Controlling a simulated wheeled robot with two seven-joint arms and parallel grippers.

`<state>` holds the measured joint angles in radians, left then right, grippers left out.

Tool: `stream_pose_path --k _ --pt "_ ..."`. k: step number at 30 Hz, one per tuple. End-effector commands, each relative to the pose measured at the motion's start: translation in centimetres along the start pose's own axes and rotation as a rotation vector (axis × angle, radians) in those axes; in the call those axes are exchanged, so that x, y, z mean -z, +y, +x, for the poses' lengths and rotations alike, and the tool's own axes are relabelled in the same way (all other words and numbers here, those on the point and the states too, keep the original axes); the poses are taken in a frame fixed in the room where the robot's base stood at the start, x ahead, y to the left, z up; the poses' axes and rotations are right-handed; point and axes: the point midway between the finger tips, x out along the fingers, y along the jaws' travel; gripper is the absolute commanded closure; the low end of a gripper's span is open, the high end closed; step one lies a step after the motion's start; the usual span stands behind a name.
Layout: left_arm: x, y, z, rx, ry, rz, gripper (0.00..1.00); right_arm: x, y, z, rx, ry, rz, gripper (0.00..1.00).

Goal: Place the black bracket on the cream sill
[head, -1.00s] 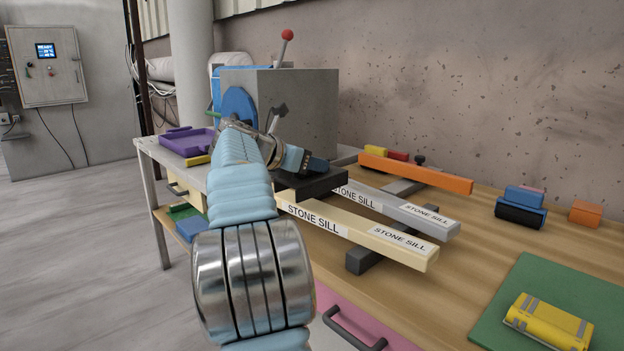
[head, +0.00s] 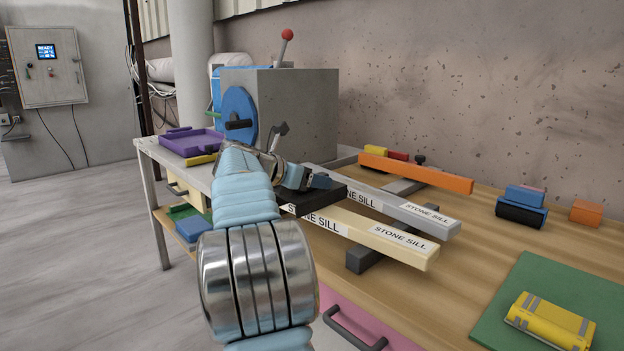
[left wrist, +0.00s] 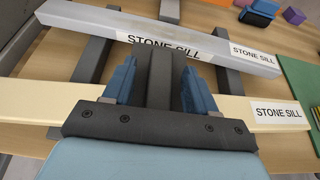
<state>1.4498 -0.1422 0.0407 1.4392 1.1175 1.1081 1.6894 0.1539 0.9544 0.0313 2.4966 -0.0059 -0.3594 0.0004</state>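The cream sill (head: 390,243) lies across supports on the bench, labelled STONE SILL; it also shows in the left wrist view (left wrist: 35,98). My left gripper (head: 305,180) is shut on the black bracket (head: 318,199), over the left part of the cream sill. The bracket hides part of that sill's left label in the head view. In the left wrist view, the dark bracket (left wrist: 160,82) stands between the two blue fingers. I cannot tell whether it touches the sill. My right gripper is not in view.
A grey sill (head: 405,209) lies just behind the cream one, with an orange bar (head: 415,172) farther back. A grey machine with a blue disc (head: 300,105) stands behind the gripper. A green mat (head: 535,290) with a yellow block (head: 550,318) is at the right.

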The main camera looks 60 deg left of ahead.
Motion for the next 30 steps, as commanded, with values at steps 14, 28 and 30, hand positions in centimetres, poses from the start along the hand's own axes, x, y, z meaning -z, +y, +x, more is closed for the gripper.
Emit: stream_pose_path --k 14,28,30 --pt "-0.3 0.0 -5.8 -0.002 -0.001 0.002 0.43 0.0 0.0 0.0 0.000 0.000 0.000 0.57" --pt "-0.3 0.0 -12.1 0.000 0.000 0.000 0.43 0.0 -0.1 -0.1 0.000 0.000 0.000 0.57" --pt "-0.3 0.0 -12.2 0.000 0.000 0.000 0.43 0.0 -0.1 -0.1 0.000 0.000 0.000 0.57"
